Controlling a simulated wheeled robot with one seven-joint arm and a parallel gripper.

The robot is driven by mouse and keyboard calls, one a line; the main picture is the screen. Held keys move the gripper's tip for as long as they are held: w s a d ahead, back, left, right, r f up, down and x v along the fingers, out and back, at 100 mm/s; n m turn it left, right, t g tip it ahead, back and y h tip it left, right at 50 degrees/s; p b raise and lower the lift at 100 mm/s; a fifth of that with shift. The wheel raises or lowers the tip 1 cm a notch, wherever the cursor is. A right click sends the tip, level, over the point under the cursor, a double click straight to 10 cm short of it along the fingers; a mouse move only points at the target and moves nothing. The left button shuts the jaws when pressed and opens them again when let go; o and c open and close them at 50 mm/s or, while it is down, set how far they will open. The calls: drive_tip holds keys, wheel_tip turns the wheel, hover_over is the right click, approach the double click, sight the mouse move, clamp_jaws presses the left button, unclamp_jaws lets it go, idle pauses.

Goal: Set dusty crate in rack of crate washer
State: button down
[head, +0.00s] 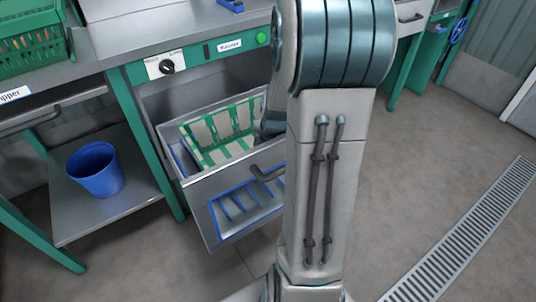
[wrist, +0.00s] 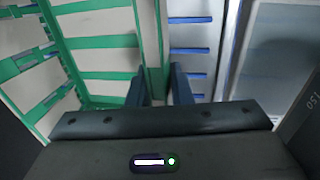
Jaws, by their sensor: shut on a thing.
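The dusty crate (head: 222,128), green with pale grey patches, is inside the pulled-out drawer of the crate washer (head: 190,62). In the wrist view, the crate (wrist: 95,42) fills the left side. My gripper (wrist: 160,72) is shut on the crate's near wall, one finger on each side. In the head view my arm hides the fingers and the crate's right end. Blue bars of the rack (wrist: 195,51) show right of the fingers and also at the drawer front (head: 246,211). I cannot tell whether the crate rests on the rack's floor.
The drawer front has a dark handle (head: 268,172). The washer has a knob (head: 167,66) and a lit green button (head: 262,38). A blue bucket (head: 96,170) stands on the lower shelf at left, and a green crate (head: 30,45) above it. Floor at right is clear beside a drain grate (head: 470,235).

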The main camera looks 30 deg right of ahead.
drive_tip(key=shift+f+b, duration=0.55)
drive_tip(key=shift+f, duration=0.05)
drive_tip(key=c, duration=1.2)
unclamp_jaws()
drive_tip(key=c, duration=0.3)
drive_tip(key=shift+c, duration=0.2)
drive_tip(key=w+p+v, duration=0.3)
drive_tip(key=p+v, duration=0.8)
drive_tip(key=v, duration=0.4)
drive_tip(key=shift+r, duration=0.25)
